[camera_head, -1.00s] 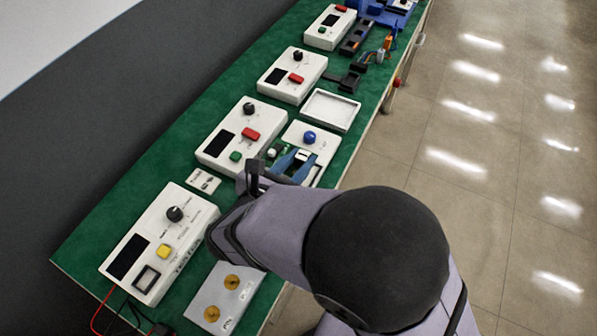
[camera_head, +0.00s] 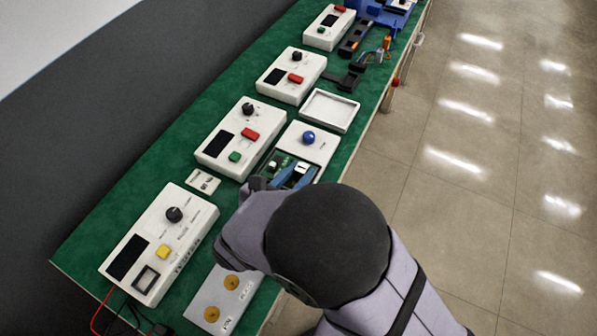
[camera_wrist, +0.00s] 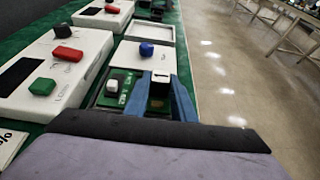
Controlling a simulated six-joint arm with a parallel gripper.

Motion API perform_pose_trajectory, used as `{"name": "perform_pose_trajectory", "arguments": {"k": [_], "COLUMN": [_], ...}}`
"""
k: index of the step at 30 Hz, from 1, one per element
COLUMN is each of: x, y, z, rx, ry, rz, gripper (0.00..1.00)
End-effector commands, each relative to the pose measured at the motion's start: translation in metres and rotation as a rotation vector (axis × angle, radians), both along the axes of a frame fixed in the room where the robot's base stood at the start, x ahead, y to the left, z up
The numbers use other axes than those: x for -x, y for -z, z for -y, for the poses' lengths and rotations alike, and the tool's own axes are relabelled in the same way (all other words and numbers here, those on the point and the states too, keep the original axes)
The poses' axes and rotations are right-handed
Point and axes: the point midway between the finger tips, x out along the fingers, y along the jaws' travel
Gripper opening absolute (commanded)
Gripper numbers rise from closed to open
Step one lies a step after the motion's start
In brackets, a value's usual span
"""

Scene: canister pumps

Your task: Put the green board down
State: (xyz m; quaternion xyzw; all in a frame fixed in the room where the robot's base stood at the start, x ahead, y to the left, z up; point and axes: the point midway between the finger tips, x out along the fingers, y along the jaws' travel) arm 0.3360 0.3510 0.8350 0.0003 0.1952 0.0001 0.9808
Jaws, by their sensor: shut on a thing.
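The green board (camera_wrist: 120,82) shows in the wrist view with a white part and a black block on it, at the near end of the white unit with the blue knob (camera_wrist: 147,48). My gripper (camera_wrist: 161,95) has its two blue fingers on either side of the black block, shut on the board. In the head view the board (camera_head: 281,161) lies at or just over the dark recess of that unit, partly hidden by my gripper (camera_head: 293,174). I cannot tell whether it touches the bottom.
A white box with red and green buttons (camera_head: 215,152) stands close on the left. An empty white tray (camera_head: 329,111) lies behind the unit. A small white card (camera_head: 202,181) and a plate with two gold discs (camera_head: 225,297) are nearer. The bench edge is close on the right.

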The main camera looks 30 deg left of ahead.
Motion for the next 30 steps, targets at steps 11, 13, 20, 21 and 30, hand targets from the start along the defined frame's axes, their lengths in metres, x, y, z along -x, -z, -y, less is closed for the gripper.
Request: {"name": "perform_pose_trajectory", "arguments": {"k": [11,13,20,21,30], "x": [0.000,0.000,0.011,0.016,0.053], "y": [0.002,0.002,-0.002,-0.004,-0.021], "z": [0.000,0.000,-0.001,-0.001,0.001], "rx": [0.000,0.000,-0.001,-0.002,-0.001], "ry": [0.000,0.000,-0.002,-0.004,-0.003], "rz": [0.000,0.000,0.001,0.001,0.000], "gripper": [0.42,0.42,0.42,0.42,0.42]}}
